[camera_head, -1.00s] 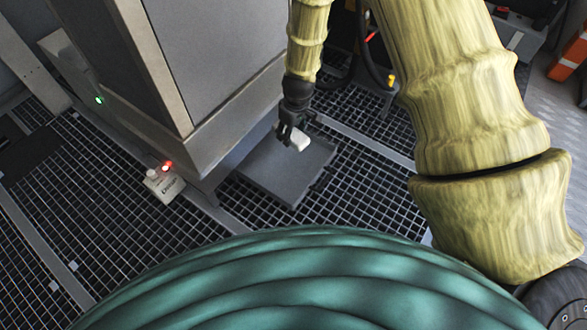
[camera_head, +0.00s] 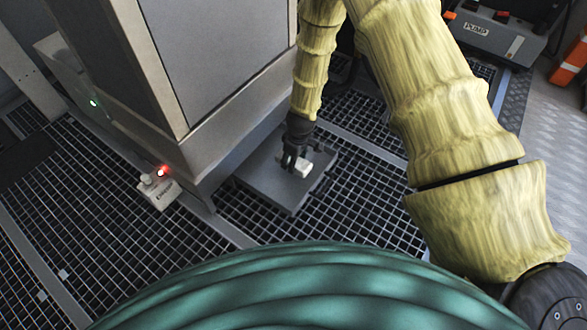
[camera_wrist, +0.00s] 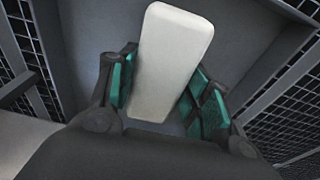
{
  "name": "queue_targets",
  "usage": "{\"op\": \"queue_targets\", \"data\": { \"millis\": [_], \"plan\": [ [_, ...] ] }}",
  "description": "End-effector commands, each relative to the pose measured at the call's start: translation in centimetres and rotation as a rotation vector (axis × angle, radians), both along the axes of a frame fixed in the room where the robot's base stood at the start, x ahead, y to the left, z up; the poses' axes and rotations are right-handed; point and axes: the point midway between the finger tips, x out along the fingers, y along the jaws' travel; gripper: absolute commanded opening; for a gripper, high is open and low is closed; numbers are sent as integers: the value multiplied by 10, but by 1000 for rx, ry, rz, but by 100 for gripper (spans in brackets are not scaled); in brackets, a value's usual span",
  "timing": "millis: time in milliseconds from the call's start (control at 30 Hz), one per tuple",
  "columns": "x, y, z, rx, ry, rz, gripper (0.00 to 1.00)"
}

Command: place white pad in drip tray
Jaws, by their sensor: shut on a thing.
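The white pad (camera_head: 303,168) is a small pale block between the fingers of my gripper (camera_head: 293,163). In the wrist view the pad (camera_wrist: 173,60) stands out lengthwise between the green-lined fingertips of my gripper (camera_wrist: 168,95), which is shut on it. The drip tray (camera_head: 277,195) is a shallow grey tray on the floor grating, beside the cabinet's foot. The pad and gripper are over the tray's inside. The tray's floor (camera_wrist: 95,30) fills the background of the wrist view. I cannot tell whether the pad touches the tray floor.
A tall grey cabinet (camera_head: 215,60) stands close at the tray's left and back. A small white box (camera_head: 160,190) with a red light is on the grating (camera_head: 110,220) to the left. A grey unit marked PUMP (camera_head: 500,32) is at upper right. Open grating lies right of the tray.

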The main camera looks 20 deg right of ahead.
Motion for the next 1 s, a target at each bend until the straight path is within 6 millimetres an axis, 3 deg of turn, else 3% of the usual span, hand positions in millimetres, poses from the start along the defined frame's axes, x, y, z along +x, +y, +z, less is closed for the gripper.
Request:
{"op": "queue_targets", "data": {
  "millis": [267,767,800,900,1000],
  "plan": [
    [-1,0,-41,0,1,-2,32],
    [-1,-1,-46,0,1,-2,32],
    [-1,-1,-47,0,1,-2,52],
    [-1,-1,-46,0,1,-2,70],
    [-1,-1,-46,0,1,-2,70]
  ]
}}
